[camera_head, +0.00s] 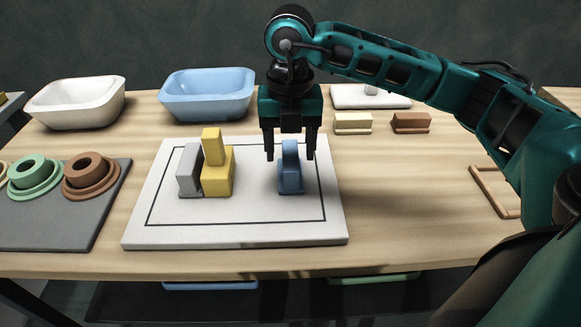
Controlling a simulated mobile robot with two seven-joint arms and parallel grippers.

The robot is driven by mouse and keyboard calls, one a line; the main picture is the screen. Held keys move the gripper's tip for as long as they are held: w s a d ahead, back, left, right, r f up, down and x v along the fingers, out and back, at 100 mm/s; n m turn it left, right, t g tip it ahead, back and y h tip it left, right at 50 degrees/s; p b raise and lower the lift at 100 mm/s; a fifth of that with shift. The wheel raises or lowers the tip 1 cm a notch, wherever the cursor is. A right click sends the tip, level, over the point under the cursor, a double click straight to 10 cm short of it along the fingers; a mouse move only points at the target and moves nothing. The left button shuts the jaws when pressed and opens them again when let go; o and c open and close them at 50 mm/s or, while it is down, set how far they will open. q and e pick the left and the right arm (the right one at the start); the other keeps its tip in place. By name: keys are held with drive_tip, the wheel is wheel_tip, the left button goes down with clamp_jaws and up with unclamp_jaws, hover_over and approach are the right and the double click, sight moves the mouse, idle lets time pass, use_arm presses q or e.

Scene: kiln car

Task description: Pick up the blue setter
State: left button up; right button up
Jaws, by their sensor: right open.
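The blue setter (291,178) stands upright on the white board (230,232), inside the right part of its black outline. My right gripper (290,157) points down over the setter, its open fingers on the left and right of the setter's upper part. I cannot tell whether either finger touches it. The top of the setter shows between the fingers, below the black gripper body. My left gripper is not in view.
A grey block (188,170) and a yellow block (217,172) stand left on the same board. A white basin (76,103) and a blue basin (207,95) stand behind. Green (35,178) and brown (91,177) ringed pieces sit on a grey mat (50,232).

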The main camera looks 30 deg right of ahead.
sight(290, 154)
drive_tip(key=f, duration=0.4)
drive_tip(key=shift+w+d+f, duration=0.15)
drive_tip(key=shift+w+d, duration=0.1)
drive_tip(key=shift+w, duration=0.05)
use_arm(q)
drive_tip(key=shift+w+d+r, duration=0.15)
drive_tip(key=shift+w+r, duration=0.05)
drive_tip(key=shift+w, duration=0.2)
use_arm(e)
drive_tip(key=shift+c, duration=0.3)
drive_tip(key=c, duration=0.6)
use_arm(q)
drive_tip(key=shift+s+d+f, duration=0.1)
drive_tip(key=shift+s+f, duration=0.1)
use_arm(e)
clamp_jaws()
drive_tip(key=shift+r, duration=0.2)
